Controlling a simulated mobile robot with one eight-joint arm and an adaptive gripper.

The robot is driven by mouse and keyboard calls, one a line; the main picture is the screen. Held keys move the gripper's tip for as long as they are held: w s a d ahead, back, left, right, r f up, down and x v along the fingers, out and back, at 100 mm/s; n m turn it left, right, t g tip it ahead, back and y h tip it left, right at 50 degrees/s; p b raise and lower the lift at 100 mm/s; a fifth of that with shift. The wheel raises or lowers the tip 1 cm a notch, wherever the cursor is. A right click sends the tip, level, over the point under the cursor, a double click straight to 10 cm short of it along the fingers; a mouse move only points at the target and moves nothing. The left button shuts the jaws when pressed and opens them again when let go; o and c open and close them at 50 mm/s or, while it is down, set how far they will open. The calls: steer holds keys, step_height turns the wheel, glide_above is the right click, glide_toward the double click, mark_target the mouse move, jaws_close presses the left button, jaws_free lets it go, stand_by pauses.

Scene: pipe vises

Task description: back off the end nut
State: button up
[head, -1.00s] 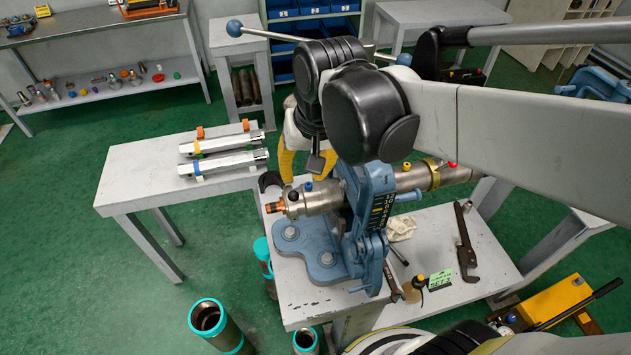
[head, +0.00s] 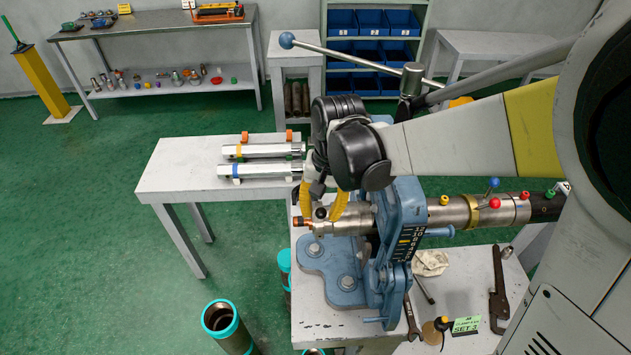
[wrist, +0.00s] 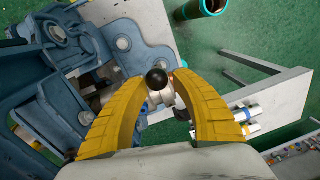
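A steel cylindrical tool (head: 470,213) lies level in the blue vise (head: 402,235). Its left end has a narrower steel end piece, probably the end nut (head: 318,228), with a copper-coloured tip (head: 298,221). My gripper (head: 322,212) has its yellow fingers apart, one on each side of this end, from above. In the wrist view the two curved fingers of my gripper (wrist: 160,80) stand open, with a black ball knob (wrist: 156,80) and part of the steel end between them. I cannot tell whether either finger touches the metal. The fingers partly hide the end.
A white side table (head: 190,165) holds two silver tools (head: 262,170) to the left. The vise bench (head: 320,325) carries a pipe wrench (head: 498,290), a rag (head: 430,262) and a green card (head: 466,324). Teal-ended pipes (head: 222,320) stand on the floor.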

steer(key=shift+f, duration=0.55)
jaws_close()
steer(key=shift+a, duration=0.1)
